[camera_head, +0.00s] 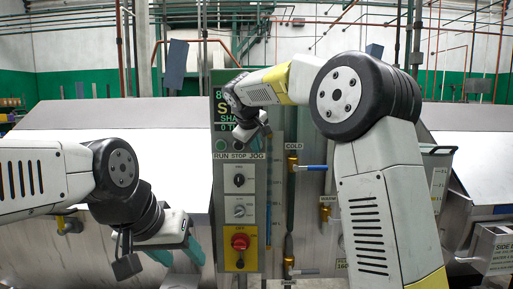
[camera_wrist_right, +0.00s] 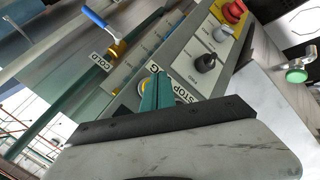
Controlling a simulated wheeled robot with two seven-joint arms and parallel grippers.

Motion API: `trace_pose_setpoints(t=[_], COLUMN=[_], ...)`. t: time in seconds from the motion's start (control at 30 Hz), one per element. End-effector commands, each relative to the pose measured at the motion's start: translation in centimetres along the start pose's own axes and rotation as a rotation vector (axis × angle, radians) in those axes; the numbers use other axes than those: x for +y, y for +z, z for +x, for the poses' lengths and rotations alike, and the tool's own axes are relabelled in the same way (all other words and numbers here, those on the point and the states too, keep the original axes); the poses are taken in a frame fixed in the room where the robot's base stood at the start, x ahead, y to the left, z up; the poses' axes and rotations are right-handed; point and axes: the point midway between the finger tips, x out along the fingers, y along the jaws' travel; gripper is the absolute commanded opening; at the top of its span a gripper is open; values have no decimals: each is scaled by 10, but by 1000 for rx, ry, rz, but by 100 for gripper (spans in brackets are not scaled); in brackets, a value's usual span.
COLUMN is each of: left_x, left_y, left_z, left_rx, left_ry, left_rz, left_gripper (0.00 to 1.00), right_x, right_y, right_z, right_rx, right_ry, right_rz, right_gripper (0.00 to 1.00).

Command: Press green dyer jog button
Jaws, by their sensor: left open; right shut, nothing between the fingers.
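The control panel (camera_head: 222,205) stands upright in the middle of the head view, with RUN, STOP and JOG labels (camera_head: 257,156). A round green button (camera_head: 221,145) shows above RUN. The area above JOG is mostly covered by my right wrist. In the right wrist view my right gripper (camera_wrist_right: 157,92) has its teal fingers shut and empty, close to the panel between the STOP label (camera_wrist_right: 183,94) and a partly hidden label ending in G (camera_wrist_right: 153,68). A rounded rim (camera_wrist_right: 144,86) shows beside the fingers; I cannot tell whether they touch it. My left gripper (camera_head: 178,254) is open and empty, low and left of the panel.
Large metal dyer bodies (camera_head: 70,118) stand on both sides.

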Motion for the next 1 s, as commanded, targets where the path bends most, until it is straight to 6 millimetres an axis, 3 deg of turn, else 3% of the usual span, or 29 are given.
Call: trace_pose_setpoints(t=[1.0], left_x=[0], left_y=[0], left_z=[0], left_rx=[0], left_ry=[0], left_rz=[0], left_gripper=[51], right_x=[5], right_y=[-4], right_z=[6], right_rx=[0], right_ry=[0], right_rz=[0], right_gripper=[0])
